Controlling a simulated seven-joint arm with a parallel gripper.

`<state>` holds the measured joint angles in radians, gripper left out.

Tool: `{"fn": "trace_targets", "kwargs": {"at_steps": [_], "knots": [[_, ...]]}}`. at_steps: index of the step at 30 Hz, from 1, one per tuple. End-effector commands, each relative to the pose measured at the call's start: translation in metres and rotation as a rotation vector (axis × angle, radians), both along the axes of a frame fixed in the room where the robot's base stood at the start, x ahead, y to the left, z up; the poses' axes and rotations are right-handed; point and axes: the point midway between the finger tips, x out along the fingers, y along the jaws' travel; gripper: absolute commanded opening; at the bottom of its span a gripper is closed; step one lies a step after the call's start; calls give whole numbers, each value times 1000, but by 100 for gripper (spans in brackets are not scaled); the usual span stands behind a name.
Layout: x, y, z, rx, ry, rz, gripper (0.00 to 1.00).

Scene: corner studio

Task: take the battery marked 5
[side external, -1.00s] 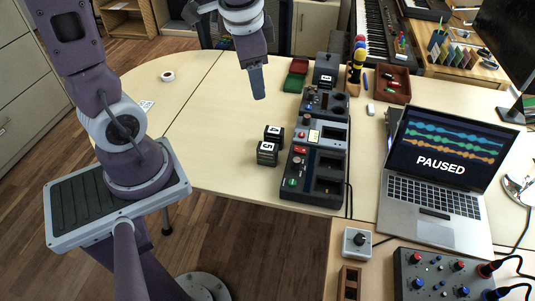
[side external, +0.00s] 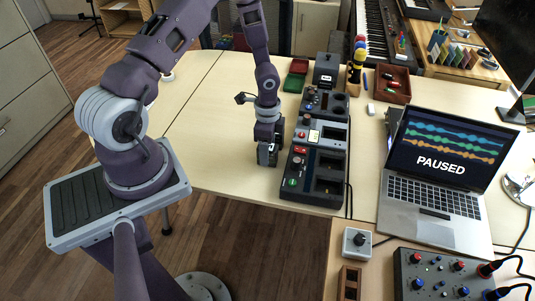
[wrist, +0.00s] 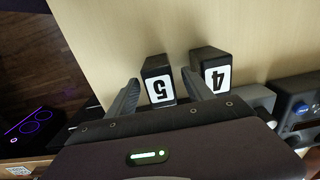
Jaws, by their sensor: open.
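The battery marked 5 (wrist: 158,78) is a dark block with a white label. In the wrist view it stands between my two open fingers, around its near part. I cannot tell whether the fingers touch it. The battery marked 4 (wrist: 211,70) stands just to its right, beyond my right finger. In the side view my gripper (side external: 268,161) points down at the table by the batteries, and it hides most of them. Nothing is seen clamped in the jaws.
A row of dark devices with slots and buttons (side external: 320,160) stands just right of my gripper. The laptop (side external: 437,180) is farther right. The table (side external: 215,130) is clear to the left.

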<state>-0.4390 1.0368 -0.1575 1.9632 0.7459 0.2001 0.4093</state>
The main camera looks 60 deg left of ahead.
Motion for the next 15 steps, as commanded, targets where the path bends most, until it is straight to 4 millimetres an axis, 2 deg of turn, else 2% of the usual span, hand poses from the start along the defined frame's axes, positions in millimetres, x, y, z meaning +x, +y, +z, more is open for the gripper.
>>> {"fn": "trace_targets", "kwargs": {"at_steps": [4,13,15], "knots": [[0,0,0,1,-1,1,60],[0,0,1,1,-1,1,1],[0,0,1,1,-1,1,0]]}}
